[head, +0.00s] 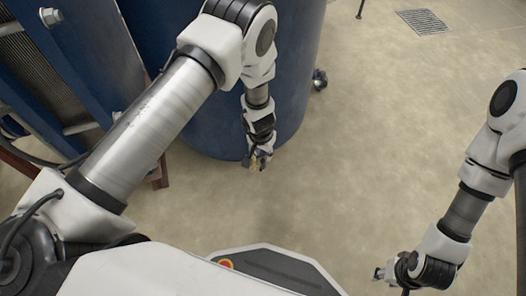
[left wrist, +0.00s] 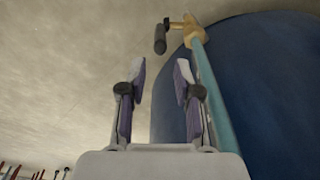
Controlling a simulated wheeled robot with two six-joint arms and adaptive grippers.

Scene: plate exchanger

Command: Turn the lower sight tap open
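In the left wrist view a brass sight tap (left wrist: 187,32) stands beyond my left fingertips, with a black handle (left wrist: 160,39) to its left. A pale blue sight tube (left wrist: 208,80) runs from the tap down past the right finger. I cannot tell from this view whether this is the lower tap. My left gripper (left wrist: 161,72) is open and empty, its fingers apart from the handle. In the head view my left gripper (head: 259,163) is low beside the blue tank (head: 200,125); the tap is mostly hidden there. My right gripper (head: 380,273) is at the lower right, away from the tank.
The blue tank (left wrist: 270,75) fills the right of the left wrist view. Plate exchanger panels (head: 50,70) stand at the head view's left. A small dark fitting (head: 320,79) is at the tank's right side. The floor (head: 400,130) to the right is clear, with a drain grate (head: 422,21).

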